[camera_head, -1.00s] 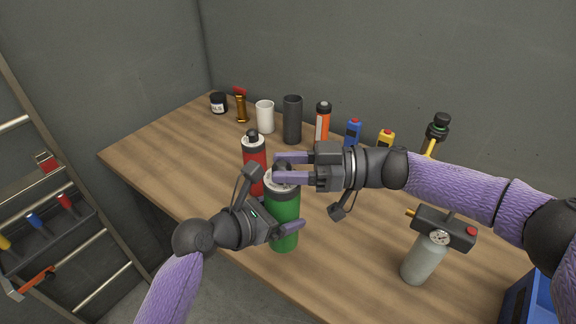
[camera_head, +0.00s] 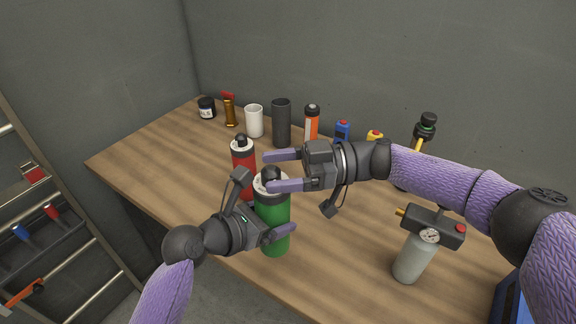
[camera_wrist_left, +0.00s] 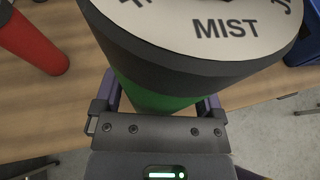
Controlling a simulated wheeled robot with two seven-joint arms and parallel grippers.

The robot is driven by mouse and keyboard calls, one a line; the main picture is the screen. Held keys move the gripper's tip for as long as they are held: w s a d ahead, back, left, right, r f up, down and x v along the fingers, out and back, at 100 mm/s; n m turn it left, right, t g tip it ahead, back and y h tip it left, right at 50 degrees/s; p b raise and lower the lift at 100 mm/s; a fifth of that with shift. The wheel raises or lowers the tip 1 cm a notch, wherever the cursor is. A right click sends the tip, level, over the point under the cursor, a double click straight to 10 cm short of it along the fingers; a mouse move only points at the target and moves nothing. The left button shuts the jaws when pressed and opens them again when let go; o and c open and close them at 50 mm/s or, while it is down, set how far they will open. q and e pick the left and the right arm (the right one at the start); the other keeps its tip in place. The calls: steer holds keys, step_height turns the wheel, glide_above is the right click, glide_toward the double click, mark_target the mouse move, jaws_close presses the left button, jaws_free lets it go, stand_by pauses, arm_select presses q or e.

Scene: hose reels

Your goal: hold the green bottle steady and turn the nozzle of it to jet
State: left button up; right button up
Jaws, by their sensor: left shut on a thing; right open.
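The green bottle (camera_head: 273,228) stands upright near the table's front edge, with a dark collar and a pale lettered dial on top. My left gripper (camera_head: 268,232) is shut around its body. In the left wrist view the green body (camera_wrist_left: 155,97) sits between the fingers, and the dial (camera_wrist_left: 215,14) reads MIST, with a partly cut-off word starting with J at the right. The dark nozzle knob (camera_head: 270,174) stands on the dial. My right gripper (camera_head: 283,170) is open, its fingers spread at the knob's height; the near finger partly overlaps the knob. Contact cannot be told.
A red bottle (camera_head: 243,177) stands close behind, also in the left wrist view (camera_wrist_left: 32,42). A grey sprayer (camera_head: 411,258) stands at the right. Cups, an orange can (camera_head: 311,124) and small containers line the back. The table's middle (camera_head: 330,240) is clear.

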steer(key=w+d, duration=0.1)
steer(key=d, duration=1)
steer(key=shift+d, duration=0.35)
